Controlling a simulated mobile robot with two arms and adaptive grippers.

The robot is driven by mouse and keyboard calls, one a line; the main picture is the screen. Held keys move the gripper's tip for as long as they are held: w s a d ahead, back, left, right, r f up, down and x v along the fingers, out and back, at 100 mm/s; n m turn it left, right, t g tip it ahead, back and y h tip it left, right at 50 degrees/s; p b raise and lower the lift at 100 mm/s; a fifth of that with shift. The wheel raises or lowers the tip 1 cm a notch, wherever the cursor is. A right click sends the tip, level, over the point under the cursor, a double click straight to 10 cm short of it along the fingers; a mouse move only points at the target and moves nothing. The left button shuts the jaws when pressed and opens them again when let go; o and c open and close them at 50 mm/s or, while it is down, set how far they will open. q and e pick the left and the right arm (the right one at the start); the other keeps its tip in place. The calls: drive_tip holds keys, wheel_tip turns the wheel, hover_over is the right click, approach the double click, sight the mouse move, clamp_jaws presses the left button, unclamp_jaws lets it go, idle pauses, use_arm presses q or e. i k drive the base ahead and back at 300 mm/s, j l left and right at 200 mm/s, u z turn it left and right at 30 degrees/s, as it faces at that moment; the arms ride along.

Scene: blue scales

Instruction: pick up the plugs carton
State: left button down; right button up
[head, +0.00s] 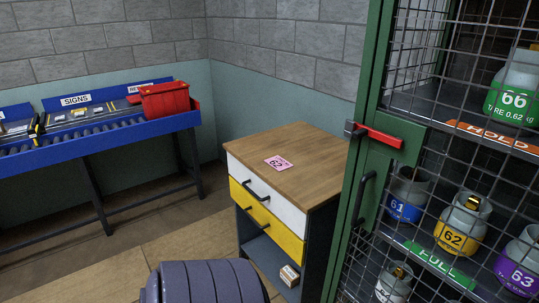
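A small white-and-brown carton (289,275) sits in the open lower shelf of the wooden-topped drawer cabinet (300,148), near its right side. Its label is too small to read, so I cannot tell whether it is the plugs carton. Neither of my grippers is in view. A dark ribbed part of my own body fills the bottom centre.
A pink "62" card (278,163) lies on the cabinet top, otherwise clear. At right stands a green mesh cage (355,150) with a red latch (378,137) and numbered cylinders inside. At left, a blue roller bench (100,140) holds a red bin (165,100).

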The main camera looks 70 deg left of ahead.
sight(288, 275)
drive_tip(key=u, duration=2.05)
drive_tip(key=z, duration=0.3)
drive_tip(key=i+j+z, duration=0.15)
drive_tip(key=j+z, duration=0.15)
drive_tip(key=i+j+z, duration=0.1)
drive_tip(key=j+z, duration=0.5)
drive_tip(key=i+j, duration=0.05)
